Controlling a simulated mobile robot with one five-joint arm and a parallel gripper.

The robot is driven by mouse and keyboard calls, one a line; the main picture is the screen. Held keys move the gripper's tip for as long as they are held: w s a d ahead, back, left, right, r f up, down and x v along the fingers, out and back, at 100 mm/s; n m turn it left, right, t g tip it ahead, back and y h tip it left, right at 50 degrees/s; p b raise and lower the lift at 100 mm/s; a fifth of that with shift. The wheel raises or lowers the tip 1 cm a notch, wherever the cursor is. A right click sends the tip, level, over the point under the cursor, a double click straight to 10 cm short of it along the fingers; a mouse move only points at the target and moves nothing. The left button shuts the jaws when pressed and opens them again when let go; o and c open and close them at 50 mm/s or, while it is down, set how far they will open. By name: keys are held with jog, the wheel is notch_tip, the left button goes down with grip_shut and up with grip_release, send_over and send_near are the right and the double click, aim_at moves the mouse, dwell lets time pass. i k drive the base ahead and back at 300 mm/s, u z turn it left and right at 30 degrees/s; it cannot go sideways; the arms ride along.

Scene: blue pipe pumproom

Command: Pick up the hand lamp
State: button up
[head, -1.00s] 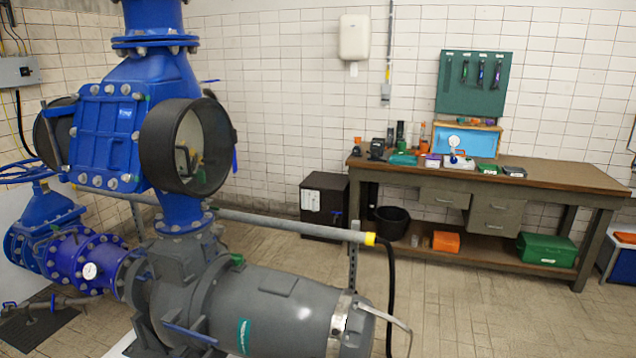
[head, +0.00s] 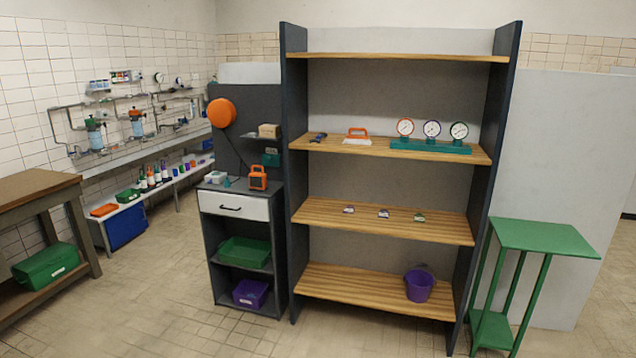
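An orange and dark boxy object with a top handle, which looks like the hand lamp (head: 258,178), stands upright on top of a small grey cabinet (head: 245,236). It sits near the cabinet's right side, close to the tall shelf. Nothing hides it from the front. My gripper is not in view.
A tall wooden shelf (head: 390,217) holds gauges (head: 432,129), small items and a purple bucket (head: 418,286). A green stand (head: 543,238) is at right, a wooden workbench (head: 38,188) at left. A white tray-like object (head: 216,177) shares the cabinet top. The floor in front is clear.

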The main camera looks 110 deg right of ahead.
aim_at(257, 182)
jog(key=z, duration=4)
jog(key=k, duration=1.35)
jog(key=z, duration=0.4)
jog(key=i, duration=1.05)
jog(key=u, duration=0.4)
jog(key=i, duration=2)
jog(key=u, duration=1.45)
jog(key=i, duration=1.5)
jog(key=u, duration=0.95)
jog(key=k, duration=0.15)
jog(key=u, duration=0.2)
